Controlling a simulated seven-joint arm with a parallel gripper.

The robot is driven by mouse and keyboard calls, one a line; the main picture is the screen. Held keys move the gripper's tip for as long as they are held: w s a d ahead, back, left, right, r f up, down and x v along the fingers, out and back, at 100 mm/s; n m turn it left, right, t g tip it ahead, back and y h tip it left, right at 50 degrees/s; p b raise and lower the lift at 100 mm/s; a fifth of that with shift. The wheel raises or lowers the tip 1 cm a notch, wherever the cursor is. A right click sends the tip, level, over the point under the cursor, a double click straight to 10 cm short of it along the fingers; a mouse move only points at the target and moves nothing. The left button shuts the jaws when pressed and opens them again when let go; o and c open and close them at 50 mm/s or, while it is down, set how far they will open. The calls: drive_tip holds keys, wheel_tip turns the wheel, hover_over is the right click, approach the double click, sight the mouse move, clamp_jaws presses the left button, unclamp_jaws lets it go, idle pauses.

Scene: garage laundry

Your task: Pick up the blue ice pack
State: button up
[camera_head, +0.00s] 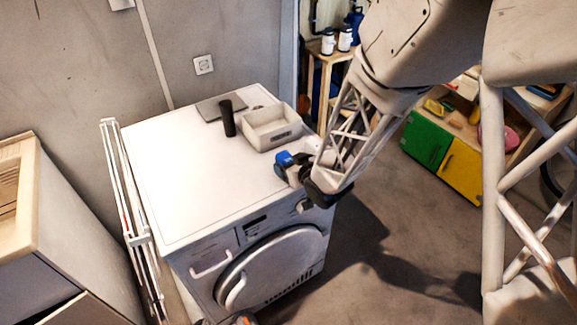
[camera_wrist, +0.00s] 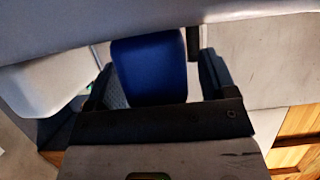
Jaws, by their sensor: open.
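The blue ice pack (camera_head: 283,158) is at the front right of the washing machine top, at the tip of my gripper (camera_head: 294,170). In the wrist view, the ice pack (camera_wrist: 150,66) lies between the two dark fingers of my gripper (camera_wrist: 157,85). The fingers are apart, one on each side of it. A narrow gap shows by the right finger; at the left finger I cannot tell whether it touches. The lower end of the ice pack is hidden behind the gripper's body.
The white washing machine (camera_head: 175,170) holds a pale open bin (camera_head: 268,140), a black cylinder (camera_head: 228,118) and a grey flat item (camera_head: 212,104) behind the ice pack. A folded white rack (camera_head: 128,200) stands at its left. The machine's left top is clear.

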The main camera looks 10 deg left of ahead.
sight(291, 155)
idle(0.3)
drive_tip(key=c, duration=1.1)
drive_tip(key=shift+r, duration=0.2)
drive_tip(key=shift+r, duration=0.7)
wheel_tip(291, 155, up, 2)
drive_tip(key=s+d, duration=0.3)
drive_tip(key=s, duration=0.4)
drive_tip(key=s+d+r, duration=0.1)
drive_tip(key=s+d, duration=0.3)
drive_tip(key=s, duration=0.3)
drive_tip(key=shift+d, duration=0.25)
drive_tip(key=shift+r, duration=0.1)
